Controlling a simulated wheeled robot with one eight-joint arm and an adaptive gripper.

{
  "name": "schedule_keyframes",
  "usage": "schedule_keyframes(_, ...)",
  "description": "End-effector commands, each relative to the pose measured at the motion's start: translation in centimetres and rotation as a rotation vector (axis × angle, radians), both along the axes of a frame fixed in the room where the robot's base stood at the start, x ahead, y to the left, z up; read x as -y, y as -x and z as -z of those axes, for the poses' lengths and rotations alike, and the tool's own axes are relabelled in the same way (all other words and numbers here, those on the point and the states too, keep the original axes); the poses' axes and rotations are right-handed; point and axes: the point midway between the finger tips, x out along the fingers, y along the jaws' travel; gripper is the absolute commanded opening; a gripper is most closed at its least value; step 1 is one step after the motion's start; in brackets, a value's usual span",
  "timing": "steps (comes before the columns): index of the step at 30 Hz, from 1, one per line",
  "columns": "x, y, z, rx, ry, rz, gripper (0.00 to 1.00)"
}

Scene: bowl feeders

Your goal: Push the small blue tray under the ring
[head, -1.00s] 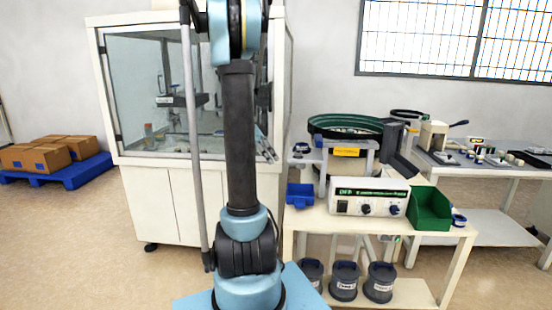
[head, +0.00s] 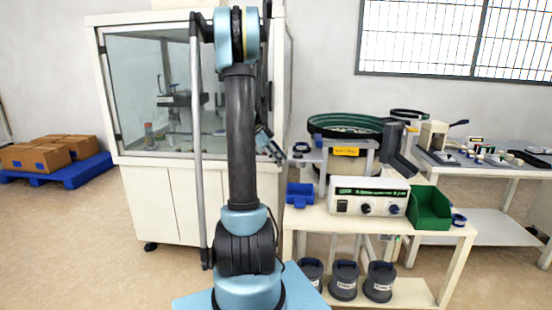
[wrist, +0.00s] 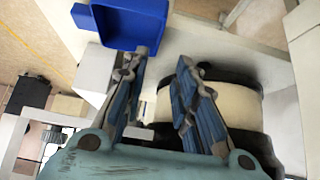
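The small blue tray (head: 300,195) sits at the left end of the cart top. In the wrist view the tray (wrist: 132,22) is at the top, just beyond my left fingertip; I cannot tell whether they touch. A small dark ring (head: 301,147) shows above and behind the tray, beside the bowl feeder. I cannot make out the ring in the wrist view. My gripper (head: 275,155) is left of the ring and higher in the picture than the tray, partly hidden by my arm. In the wrist view my gripper (wrist: 162,58) is open, with nothing between its fingers.
The green-rimmed bowl feeder (head: 345,125) stands behind a white control box (head: 368,196). A green bin (head: 430,208) and a blue ring-shaped piece (head: 459,220) are at the cart's right end. A glass-fronted cabinet (head: 180,200) stands behind my arm.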

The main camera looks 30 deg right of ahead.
Motion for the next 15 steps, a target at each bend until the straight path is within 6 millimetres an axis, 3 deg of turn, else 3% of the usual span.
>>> schedule_keyframes(15, 4.4, 2.7, 6.5, 0.0, 0.0, 0.001, 0.27)
